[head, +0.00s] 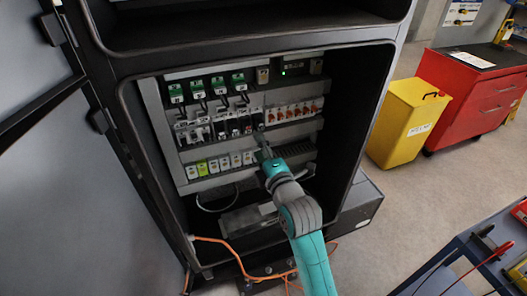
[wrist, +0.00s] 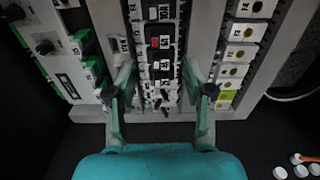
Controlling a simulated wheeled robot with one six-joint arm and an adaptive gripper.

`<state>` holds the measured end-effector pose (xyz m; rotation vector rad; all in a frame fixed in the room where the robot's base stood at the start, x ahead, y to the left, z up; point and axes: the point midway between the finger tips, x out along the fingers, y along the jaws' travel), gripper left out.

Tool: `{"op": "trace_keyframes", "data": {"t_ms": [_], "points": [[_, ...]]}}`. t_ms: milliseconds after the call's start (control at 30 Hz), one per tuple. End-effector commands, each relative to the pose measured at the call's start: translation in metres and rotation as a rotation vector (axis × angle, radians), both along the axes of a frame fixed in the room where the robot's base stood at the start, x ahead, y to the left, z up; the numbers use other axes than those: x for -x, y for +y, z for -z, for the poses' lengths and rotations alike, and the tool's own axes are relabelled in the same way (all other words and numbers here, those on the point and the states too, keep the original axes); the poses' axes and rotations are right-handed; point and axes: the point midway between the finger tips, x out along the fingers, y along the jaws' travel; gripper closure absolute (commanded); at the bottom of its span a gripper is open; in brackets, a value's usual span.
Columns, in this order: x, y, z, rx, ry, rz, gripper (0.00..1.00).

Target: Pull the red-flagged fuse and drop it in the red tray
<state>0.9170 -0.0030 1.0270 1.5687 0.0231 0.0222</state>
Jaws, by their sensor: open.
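In the wrist view a black fuse with a small red flag (wrist: 154,42) sits in a row of black modules, above the space between my fingertips. My gripper (wrist: 163,85) is open, with one finger on each side of that row and nothing held. In the head view my gripper (head: 264,146) is in front of the open cabinet, at the right end of the black fuse row (head: 232,125). I cannot pick out the red flag there. A red object (head: 521,211) is cut off at the right edge; I cannot tell whether it is the red tray.
Green-topped modules (head: 206,88) sit above the fuse row and white modules (head: 217,164) below. Orange-marked modules (head: 293,112) are to the right. The cabinet's side walls and open door (head: 85,190) bound the space. A yellow bin (head: 405,120) and red tool chest (head: 475,95) stand right.

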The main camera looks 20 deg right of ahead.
Motion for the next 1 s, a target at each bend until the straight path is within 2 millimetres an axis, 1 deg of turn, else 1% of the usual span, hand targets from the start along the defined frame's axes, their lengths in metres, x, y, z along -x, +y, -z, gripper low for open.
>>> {"op": "trace_keyframes", "data": {"t_ms": [700, 833, 1000], "points": [[-0.072, 0.002, 0.0, -0.002, -0.001, 0.0, 0.48], [-0.081, 0.002, 0.0, -0.002, -0.001, 0.0, 0.48], [-0.087, 0.003, -0.001, -0.002, -0.001, 0.0, 0.48]]}}
